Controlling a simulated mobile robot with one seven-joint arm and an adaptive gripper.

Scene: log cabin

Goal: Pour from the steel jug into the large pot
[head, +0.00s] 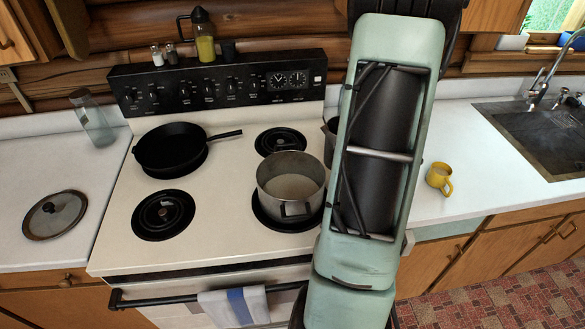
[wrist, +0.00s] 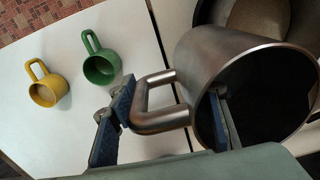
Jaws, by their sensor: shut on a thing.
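The large pot (head: 290,181) is a grey metal pot on the front right burner, pale inside. My gripper (wrist: 165,118) is shut on the handle of the steel jug (wrist: 232,52) in the wrist view. The jug's open rim faces the right side of that view, and its inside looks dark. I cannot tell its tilt or what it holds. In the head view my arm hides the gripper and most of the area right of the pot. A dark grey edge shows there, perhaps the jug. A round vessel, probably the pot, is partly seen behind the jug in the wrist view.
A black skillet (head: 170,148) sits on the back left burner. A glass lid (head: 55,214) and a clear glass (head: 92,118) are on the left counter. A yellow mug (head: 439,178) stands right of the stove; a green mug (wrist: 99,68) shows in the wrist view. The front left burner is empty.

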